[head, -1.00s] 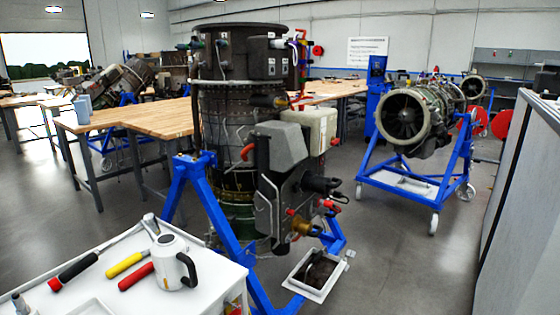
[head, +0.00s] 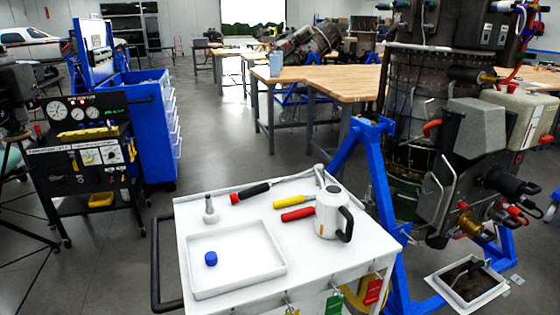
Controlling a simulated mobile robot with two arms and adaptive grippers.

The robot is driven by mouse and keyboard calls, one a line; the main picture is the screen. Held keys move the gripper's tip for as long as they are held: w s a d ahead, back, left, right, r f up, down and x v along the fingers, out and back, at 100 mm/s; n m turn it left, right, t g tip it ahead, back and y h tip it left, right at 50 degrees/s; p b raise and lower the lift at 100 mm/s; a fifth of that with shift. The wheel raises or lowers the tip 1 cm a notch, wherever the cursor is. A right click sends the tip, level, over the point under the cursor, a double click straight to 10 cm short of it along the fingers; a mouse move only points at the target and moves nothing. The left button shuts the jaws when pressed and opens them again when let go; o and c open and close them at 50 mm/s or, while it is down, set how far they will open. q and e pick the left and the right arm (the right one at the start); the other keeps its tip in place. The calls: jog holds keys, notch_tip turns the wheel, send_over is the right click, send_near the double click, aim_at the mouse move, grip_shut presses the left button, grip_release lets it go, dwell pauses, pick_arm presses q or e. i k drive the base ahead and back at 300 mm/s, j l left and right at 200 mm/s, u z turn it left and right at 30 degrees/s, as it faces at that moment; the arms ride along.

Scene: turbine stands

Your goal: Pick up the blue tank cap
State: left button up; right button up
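The blue tank cap (head: 211,258) is a small round blue cap. It lies inside the shallow white tray (head: 272,277), towards the tray's left side. The tray sits on the front left part of a white cart top (head: 190,215). Neither of my grippers is in the head view, so their state does not show. Nothing touches the cap except the tray under it.
On the cart are a grey-white nozzle-like piece (head: 211,212), red-black (head: 250,192), yellow (head: 290,202) and red (head: 298,214) tools, and a white jug (head: 330,212). A black handle (head: 157,265) edges the cart's left. An engine on a blue stand (head: 375,165) stands right.

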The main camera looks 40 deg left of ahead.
aim_at(211, 259)
jog(key=u, duration=1.65)
jog(key=z, duration=1.9)
jog(key=u, duration=1.9)
jog(key=i+l+u, duration=0.1)
jog(key=u, duration=0.15)
